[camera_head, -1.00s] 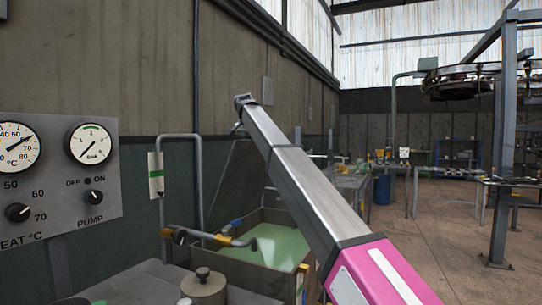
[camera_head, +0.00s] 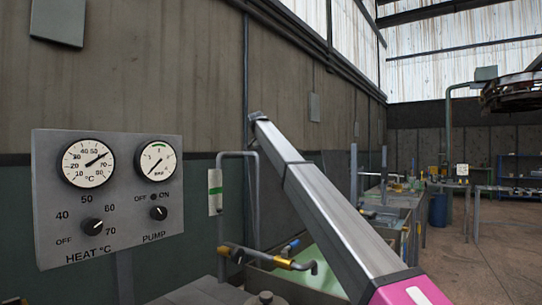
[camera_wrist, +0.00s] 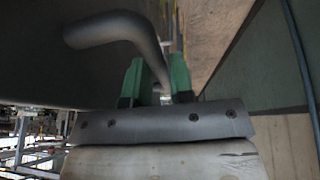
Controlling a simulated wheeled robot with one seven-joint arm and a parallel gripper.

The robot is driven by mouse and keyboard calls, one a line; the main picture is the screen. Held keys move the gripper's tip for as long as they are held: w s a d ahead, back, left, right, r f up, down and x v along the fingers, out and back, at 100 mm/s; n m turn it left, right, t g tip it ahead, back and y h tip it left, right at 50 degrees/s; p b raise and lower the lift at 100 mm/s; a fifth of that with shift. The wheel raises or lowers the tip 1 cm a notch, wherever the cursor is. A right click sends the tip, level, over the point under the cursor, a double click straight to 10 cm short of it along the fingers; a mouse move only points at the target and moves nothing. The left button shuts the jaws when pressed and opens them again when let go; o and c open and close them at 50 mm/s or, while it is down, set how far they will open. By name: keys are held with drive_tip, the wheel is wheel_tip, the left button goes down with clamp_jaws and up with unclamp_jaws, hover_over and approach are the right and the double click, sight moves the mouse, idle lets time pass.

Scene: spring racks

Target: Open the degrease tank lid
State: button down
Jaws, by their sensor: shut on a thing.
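In the wrist view my gripper (camera_wrist: 156,82) has green fingers shut around a dark, bent bar handle (camera_wrist: 105,27). The handle is joined to a broad dark surface (camera_wrist: 45,75) at the left, which looks like the lid. In the head view the degrease tank shows green liquid (camera_head: 322,268) behind my arm, so its top is at least partly uncovered. A dark sloping panel (camera_head: 286,208), seemingly the raised lid, stands behind the tank and is largely hidden by my arm. My gripper is hidden in the head view.
A control panel (camera_head: 110,235) with two gauges and knobs stands at the left. A wall is close behind. Benches and a blue drum (camera_head: 438,210) stand farther right, with open floor.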

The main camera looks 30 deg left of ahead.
drive_tip(key=shift+s+a+f, duration=0.1)
drive_tip(key=shift+s+f, duration=0.05)
drive_tip(key=shift+f, duration=0.35)
drive_tip(key=shift+s+f, duration=0.15)
drive_tip(key=shift+f, duration=0.35)
drive_tip(key=c, duration=1.1)
unclamp_jaws()
drive_tip(key=shift+s+r, duration=0.1)
drive_tip(key=shift+s, duration=0.05)
drive_tip(key=w+v, duration=0.1)
drive_tip(key=v, duration=1.1)
drive_tip(key=shift+r, duration=0.3)
drive_tip(key=shift+w, duration=0.15)
